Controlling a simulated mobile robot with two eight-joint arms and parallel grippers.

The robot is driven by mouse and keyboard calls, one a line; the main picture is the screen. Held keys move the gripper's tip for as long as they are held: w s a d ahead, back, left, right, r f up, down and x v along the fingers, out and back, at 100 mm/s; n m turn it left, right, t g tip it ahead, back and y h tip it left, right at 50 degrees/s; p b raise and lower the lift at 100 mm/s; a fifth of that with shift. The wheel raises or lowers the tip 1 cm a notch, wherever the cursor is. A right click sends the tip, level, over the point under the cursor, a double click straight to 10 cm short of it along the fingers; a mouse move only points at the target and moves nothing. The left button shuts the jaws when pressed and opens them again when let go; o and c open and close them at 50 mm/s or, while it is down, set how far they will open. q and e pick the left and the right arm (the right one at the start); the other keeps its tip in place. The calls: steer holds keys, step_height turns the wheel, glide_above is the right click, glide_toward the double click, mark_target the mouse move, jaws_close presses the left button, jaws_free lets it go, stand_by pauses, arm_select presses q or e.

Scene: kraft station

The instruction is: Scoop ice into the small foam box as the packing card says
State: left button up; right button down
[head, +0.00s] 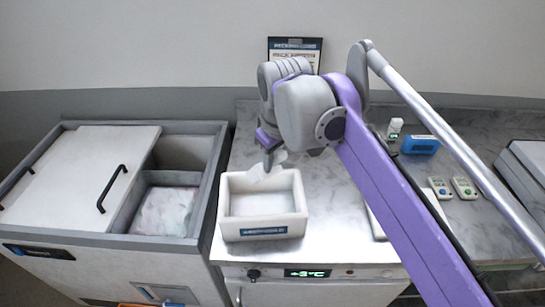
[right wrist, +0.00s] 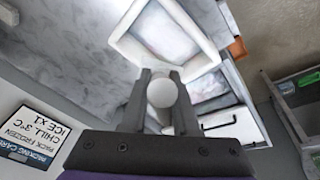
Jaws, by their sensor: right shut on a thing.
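The small white foam box (head: 232,222) stands on the metal counter; it also shows in the right wrist view (right wrist: 122,42). Its inside looks pale, and I cannot tell whether ice lies in it. My right gripper (head: 272,156) is above the box's back part, shut on a white scoop (head: 266,174). The scoop's rounded grey-white part (right wrist: 162,93) sits between the fingers in the wrist view. Ice (head: 165,211) lies in the open part of the chest at the left. The packing card (right wrist: 36,132) reads "pack frozen, chill 3°C, ice x1". My left gripper is not in view.
The chest's lid (head: 80,170) covers its left part. A blue box (head: 420,145), a small white device (head: 395,128) and two small keypad-like devices (head: 440,188) are on the counter at the right. My right arm crosses the counter and hides part of it.

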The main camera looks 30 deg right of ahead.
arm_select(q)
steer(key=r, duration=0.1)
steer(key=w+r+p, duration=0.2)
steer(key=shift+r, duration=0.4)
arm_select(e)
steer(key=s+t, duration=0.3)
steer(key=t, duration=0.2)
steer(key=s+f+t, duration=0.1)
steer(key=s+t, duration=0.1)
steer(key=t, duration=0.1)
steer(key=shift+s+d+f, duration=0.1)
steer(key=shift+s+d, duration=0.05)
steer(key=shift+s, duration=0.2)
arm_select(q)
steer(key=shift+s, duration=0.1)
